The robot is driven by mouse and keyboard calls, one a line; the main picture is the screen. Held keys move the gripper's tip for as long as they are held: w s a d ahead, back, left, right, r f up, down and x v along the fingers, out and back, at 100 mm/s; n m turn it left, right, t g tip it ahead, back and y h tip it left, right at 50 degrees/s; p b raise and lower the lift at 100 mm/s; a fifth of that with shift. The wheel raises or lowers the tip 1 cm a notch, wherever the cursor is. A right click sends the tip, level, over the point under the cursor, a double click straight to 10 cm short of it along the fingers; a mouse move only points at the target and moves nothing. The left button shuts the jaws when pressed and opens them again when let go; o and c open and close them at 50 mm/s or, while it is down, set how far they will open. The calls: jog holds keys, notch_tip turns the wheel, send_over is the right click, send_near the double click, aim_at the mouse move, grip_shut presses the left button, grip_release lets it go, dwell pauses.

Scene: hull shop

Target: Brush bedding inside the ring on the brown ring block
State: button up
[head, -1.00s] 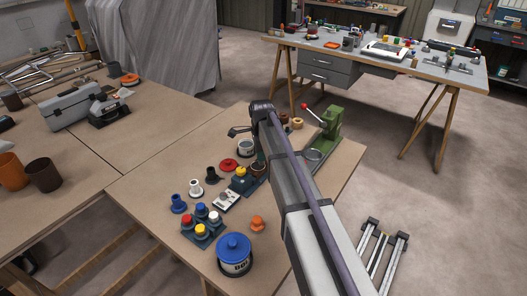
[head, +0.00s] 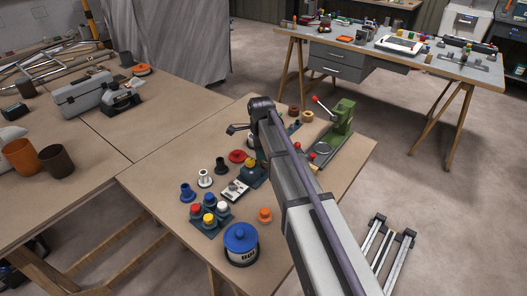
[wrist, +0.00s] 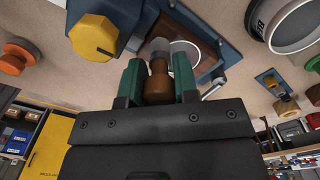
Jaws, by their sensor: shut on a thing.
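In the wrist view, my gripper (wrist: 158,84) has its teal fingers closed on a brush (wrist: 158,86) with a brown handle and a pale grey head. The brush head is near the pale ring (wrist: 186,52) on the brown ring block (wrist: 206,68), which sits in a blue-grey holder. The brush partly covers the block, and I cannot tell whether the bristles touch inside the ring. In the head view, my arm hides the block and the fingertips.
Beside the block is a blue-grey unit with a yellow knob (wrist: 92,36). A white tin (wrist: 300,22) stands on the other side. In the head view, a blue-lidded tub (head: 241,243), an orange knob (head: 265,214) and a green press (head: 341,118) stand on the bench.

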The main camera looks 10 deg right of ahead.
jog(key=shift+w+d, duration=1)
jog(key=shift+d, duration=0.25)
jog(key=shift+w+d, duration=1)
jog(key=shift+d, duration=0.2)
jog(key=shift+r, duration=0.1)
jog(key=shift+s+a, duration=1)
jog(key=shift+a, duration=0.25)
jog(key=shift+s+a, duration=1)
jog(key=shift+a, duration=0.25)
notch_tip(320, 180, up, 6)
jog(key=p, duration=0.6)
notch_tip(320, 180, up, 3)
jog(key=p, duration=0.3)
